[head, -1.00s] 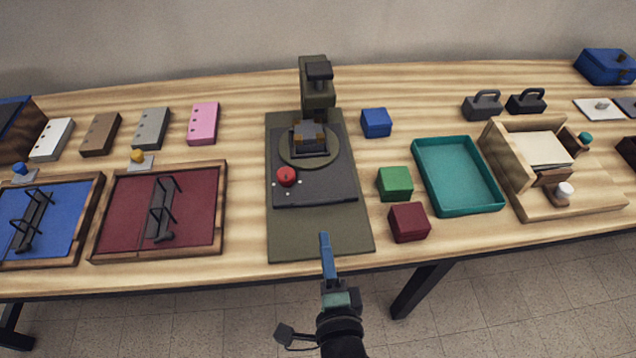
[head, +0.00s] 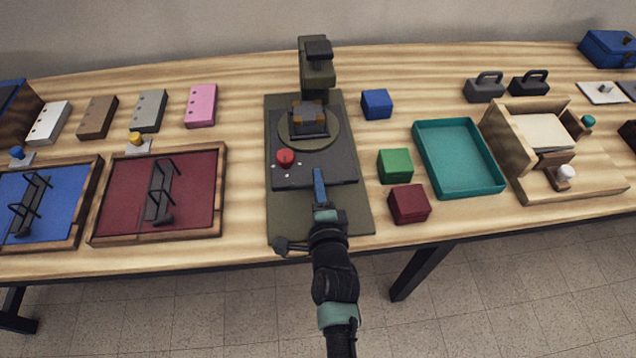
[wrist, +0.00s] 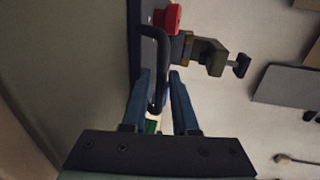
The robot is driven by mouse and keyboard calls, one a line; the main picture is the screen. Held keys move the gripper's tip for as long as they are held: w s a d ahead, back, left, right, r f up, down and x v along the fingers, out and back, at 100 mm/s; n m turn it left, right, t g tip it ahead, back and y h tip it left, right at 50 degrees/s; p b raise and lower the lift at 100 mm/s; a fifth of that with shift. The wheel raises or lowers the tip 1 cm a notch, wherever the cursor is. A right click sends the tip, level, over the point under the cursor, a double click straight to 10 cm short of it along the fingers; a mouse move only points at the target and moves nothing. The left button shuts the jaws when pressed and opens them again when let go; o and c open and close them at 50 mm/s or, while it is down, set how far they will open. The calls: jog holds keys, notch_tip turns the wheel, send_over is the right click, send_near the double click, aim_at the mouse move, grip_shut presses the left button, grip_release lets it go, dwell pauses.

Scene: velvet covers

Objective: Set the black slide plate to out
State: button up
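The black slide plate (head: 340,166) lies on the olive base (head: 348,222) of a fixture in the head view. It carries a red knob (head: 285,157) and a round olive turntable (head: 327,137) with a clamp-like block on it. In the wrist view, the plate's edge (wrist: 147,55) shows upright with a black bar handle (wrist: 161,62) and the red knob (wrist: 167,17). My gripper (head: 319,175) is over the plate's near edge. In the wrist view my gripper (wrist: 160,75) is open, its blue fingers on either side of the handle. I cannot tell whether they touch it.
An olive column (head: 317,70) stands behind the plate. Green (head: 395,166), dark red (head: 409,203) and blue (head: 376,103) blocks sit to the right, beside a teal tray (head: 460,188). A framed red panel (head: 125,195) lies to the left.

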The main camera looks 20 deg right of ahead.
jog(key=shift+w+d, duration=0.1)
jog(key=shift+w, duration=0.1)
grip_shut()
dwell(1.4)
